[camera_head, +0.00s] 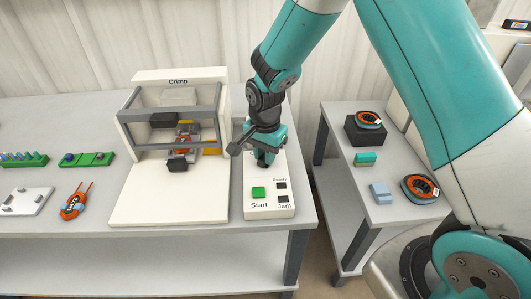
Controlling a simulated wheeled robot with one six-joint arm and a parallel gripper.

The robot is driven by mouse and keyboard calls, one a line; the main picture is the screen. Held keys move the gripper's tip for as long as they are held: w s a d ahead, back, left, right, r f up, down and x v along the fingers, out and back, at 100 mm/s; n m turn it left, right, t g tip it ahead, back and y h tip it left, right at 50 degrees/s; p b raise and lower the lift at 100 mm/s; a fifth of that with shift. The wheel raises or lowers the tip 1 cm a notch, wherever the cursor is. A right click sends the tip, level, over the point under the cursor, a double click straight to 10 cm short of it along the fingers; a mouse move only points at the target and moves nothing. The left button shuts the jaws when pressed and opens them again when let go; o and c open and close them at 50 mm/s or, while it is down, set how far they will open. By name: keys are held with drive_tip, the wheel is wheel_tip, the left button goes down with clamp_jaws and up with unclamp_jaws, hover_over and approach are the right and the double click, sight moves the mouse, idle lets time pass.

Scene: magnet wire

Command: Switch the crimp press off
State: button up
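The crimp press (135,130), a white frame labelled "Crimp" with grey bars, stands on the left table. Its control box (268,202) is to its right. The box has a green Start button (258,192) and dark Ready (281,185) and Jam (283,199) squares. My gripper (264,161) points down at the back part of this box and hides what is there. I cannot tell if it touches the box, or if its fingers are open or shut. No off switch is visible. An orange part (182,145) sits inside the press.
Left of the press are an orange coil with leads (73,205), a white plate with pegs (28,201) and green blocks (86,159).

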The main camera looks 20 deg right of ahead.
clamp_jaws()
drive_tip(key=shift+n, duration=0.3)
drive_tip(key=shift+r+n+p, duration=0.1)
drive_tip(key=shift+n+p, duration=0.3)
drive_tip(key=shift+n, duration=0.1)
drive_tip(key=n+p, duration=0.1)
drive_tip(key=n, duration=0.4)
drive_tip(key=shift+p, duration=0.35)
drive_tip(key=n+p, duration=0.1)
drive_tip(key=n, duration=0.2)
drive_tip(key=shift+n, duration=0.4)
drive_tip(key=shift+n+p, duration=0.3)
drive_tip(key=shift+n, duration=1.6)
